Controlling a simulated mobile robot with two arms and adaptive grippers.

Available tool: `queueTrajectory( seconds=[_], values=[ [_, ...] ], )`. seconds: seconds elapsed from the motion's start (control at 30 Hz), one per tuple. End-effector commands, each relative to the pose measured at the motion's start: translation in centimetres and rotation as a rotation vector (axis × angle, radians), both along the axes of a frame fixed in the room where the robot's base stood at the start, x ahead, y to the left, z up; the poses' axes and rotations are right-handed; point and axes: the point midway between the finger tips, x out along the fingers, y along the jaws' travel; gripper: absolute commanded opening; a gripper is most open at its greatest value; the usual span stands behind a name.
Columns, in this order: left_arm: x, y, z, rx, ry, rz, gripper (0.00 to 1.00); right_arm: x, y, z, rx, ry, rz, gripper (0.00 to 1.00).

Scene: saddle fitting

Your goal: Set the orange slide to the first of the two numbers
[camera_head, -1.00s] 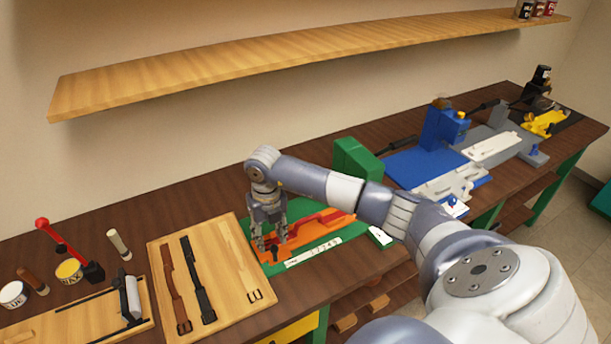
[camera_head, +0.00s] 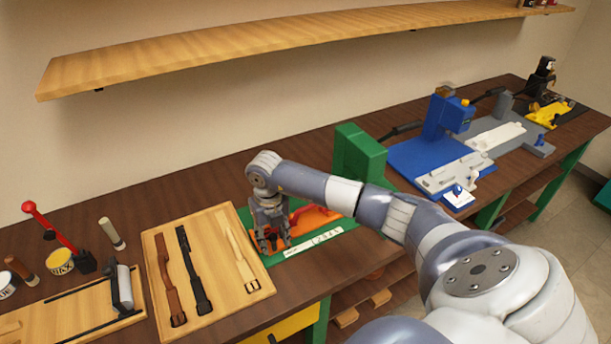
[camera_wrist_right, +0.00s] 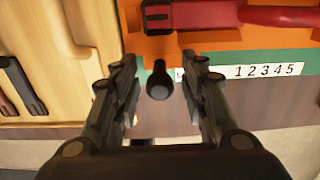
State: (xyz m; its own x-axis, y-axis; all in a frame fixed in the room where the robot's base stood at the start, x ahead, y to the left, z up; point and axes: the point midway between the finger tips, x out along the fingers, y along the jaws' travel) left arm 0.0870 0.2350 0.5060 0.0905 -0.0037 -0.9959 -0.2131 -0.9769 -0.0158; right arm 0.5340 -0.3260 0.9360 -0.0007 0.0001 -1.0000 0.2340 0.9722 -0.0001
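The orange slide (camera_wrist_right: 205,43) lies on the green base (camera_wrist_right: 222,72) in the right wrist view; its orange body also shows in the head view (camera_head: 313,216). A black knob (camera_wrist_right: 158,84) stands at its near edge. A white scale strip (camera_wrist_right: 265,70) marked 1 2 3 4 5 runs beside the slide, to the right of the knob. My right gripper (camera_wrist_right: 159,62) is open, with one finger on each side of the knob and gaps to both. In the head view my right gripper (camera_head: 272,238) hides the slide's left end. My left gripper is not in view.
A wooden board with straps (camera_head: 205,262) lies left of the green base. A green block (camera_head: 358,160) stands behind the slide, near my right forearm. A blue machine (camera_head: 425,155) is farther right. A red-handled lever (camera_head: 55,228) and small pots are at far left.

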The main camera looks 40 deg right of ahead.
Motion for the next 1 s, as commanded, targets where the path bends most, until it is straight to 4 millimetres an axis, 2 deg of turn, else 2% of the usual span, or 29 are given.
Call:
queueTrajectory(
  seconds=[0.1,0.27,1.0],
  values=[
    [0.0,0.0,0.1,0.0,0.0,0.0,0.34,0.0,0.0,0.1,0.0,0.0,0.0,0.4],
    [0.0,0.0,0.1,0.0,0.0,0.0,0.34,0.0,0.0,0.1,0.0,0.0,0.0,0.06],
    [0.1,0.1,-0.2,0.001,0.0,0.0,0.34,-0.2,-1.1,0.1,-0.002,-0.001,-0.001,0.06]
  ],
)
